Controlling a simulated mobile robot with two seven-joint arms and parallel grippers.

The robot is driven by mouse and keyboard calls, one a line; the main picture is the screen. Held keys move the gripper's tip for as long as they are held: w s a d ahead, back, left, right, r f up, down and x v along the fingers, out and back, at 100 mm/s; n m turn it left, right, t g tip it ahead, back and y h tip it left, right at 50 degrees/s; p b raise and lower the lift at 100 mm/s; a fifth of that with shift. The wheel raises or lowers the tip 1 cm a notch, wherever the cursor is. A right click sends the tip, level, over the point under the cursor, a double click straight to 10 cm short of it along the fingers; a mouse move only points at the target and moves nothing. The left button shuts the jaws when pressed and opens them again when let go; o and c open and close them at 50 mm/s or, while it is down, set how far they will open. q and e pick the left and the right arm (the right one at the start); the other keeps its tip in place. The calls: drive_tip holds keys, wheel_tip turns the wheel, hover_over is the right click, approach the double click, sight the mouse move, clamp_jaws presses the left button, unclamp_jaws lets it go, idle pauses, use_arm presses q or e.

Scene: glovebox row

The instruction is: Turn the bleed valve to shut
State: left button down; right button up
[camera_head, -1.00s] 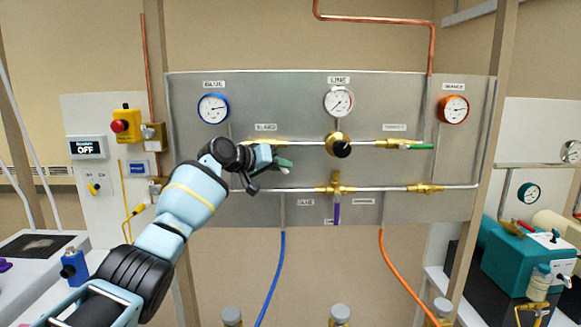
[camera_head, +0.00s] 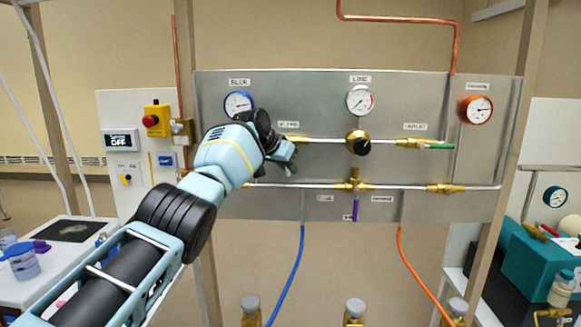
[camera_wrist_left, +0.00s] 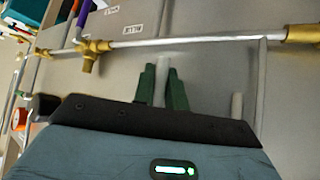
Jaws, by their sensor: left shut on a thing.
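The bleed valve (camera_head: 295,139) is a brass fitting under the BLEED label on the upper pipe of the grey panel. My left gripper (camera_head: 287,162) is just below it and hides its lever in the head view. In the left wrist view, the dark green fingers of my left gripper (camera_wrist_left: 161,88) are shut on a pale grey bar (camera_wrist_left: 161,75), which seems to be the bleed valve's lever. The bar's angle to the pipe is hard to tell. My right gripper is not in view.
A brass regulator with a black knob (camera_head: 358,144) and a green-handled outlet valve (camera_head: 434,146) sit to the right on the upper pipe. The lower pipe (camera_head: 310,186) runs close below my gripper, with a purple handle (camera_head: 355,210) under it. Blue and orange hoses hang below.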

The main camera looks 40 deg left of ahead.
use_arm(q)
drive_tip(key=shift+a, duration=0.1)
idle(0.4)
drive_tip(key=c, duration=1.4)
unclamp_jaws()
drive_tip(key=shift+c, duration=0.2)
drive_tip(key=shift+s+r, duration=0.1)
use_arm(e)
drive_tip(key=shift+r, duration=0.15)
